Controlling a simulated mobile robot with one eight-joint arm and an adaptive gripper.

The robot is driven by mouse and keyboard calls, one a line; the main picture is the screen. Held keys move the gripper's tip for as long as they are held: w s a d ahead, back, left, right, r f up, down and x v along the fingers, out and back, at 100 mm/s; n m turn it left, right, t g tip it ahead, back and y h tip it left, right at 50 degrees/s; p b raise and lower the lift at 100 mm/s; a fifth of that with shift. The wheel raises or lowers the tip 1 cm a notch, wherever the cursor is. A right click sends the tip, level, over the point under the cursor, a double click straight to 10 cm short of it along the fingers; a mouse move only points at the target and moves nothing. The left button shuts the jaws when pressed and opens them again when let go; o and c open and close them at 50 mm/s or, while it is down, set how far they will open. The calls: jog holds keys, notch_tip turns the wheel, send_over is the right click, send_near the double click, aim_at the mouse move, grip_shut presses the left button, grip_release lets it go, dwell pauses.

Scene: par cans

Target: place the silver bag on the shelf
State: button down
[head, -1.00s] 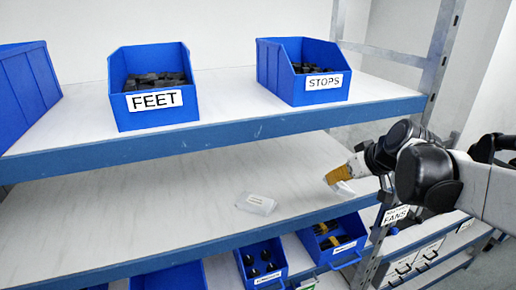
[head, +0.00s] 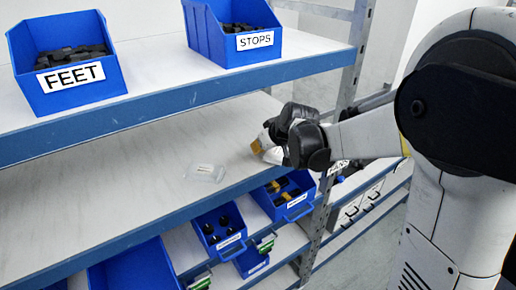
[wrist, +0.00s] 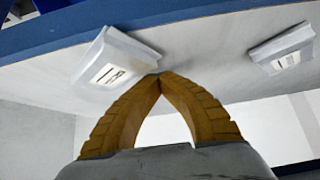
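My gripper (head: 256,147), with orange-brown fingers, is over the middle shelf (head: 110,190) near its right end. In the wrist view the fingertips (wrist: 160,76) meet at the corner of a silver bag (wrist: 112,66) with a white label. The gripper appears shut on that corner. The bag also shows partly in the head view (head: 273,156), beside the fingers and close to the shelf surface; whether it touches the shelf is unclear. A second silver bag (head: 205,173) lies flat on the shelf to the left, apart from the gripper; it also shows in the wrist view (wrist: 284,49).
The upper shelf holds blue FEET (head: 68,67) and STOPS (head: 232,35) bins. Several blue bins, one with black parts (head: 219,227), stand below. A grey upright (head: 350,55) is behind my arm. The middle shelf's left side is clear.

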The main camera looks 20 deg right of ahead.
jog(key=shift+f+b, duration=0.4)
grip_release()
jog(key=shift+r, duration=0.1)
jog(key=shift+r, duration=0.1)
jog(key=shift+r+p, duration=0.4)
jog(key=shift+p, duration=0.15)
jog(key=v, duration=1.1)
jog(key=s+a+f+m+h, duration=0.1)
jog(key=s+f, duration=0.1)
jog(key=s, duration=0.9)
jog(key=s+a+f+m+h, duration=0.1)
jog(key=s+f+m, duration=0.1)
jog(key=s, duration=0.9)
jog(key=shift+s+m+g+h, duration=0.2)
jog(key=shift+m+g+h, duration=0.1)
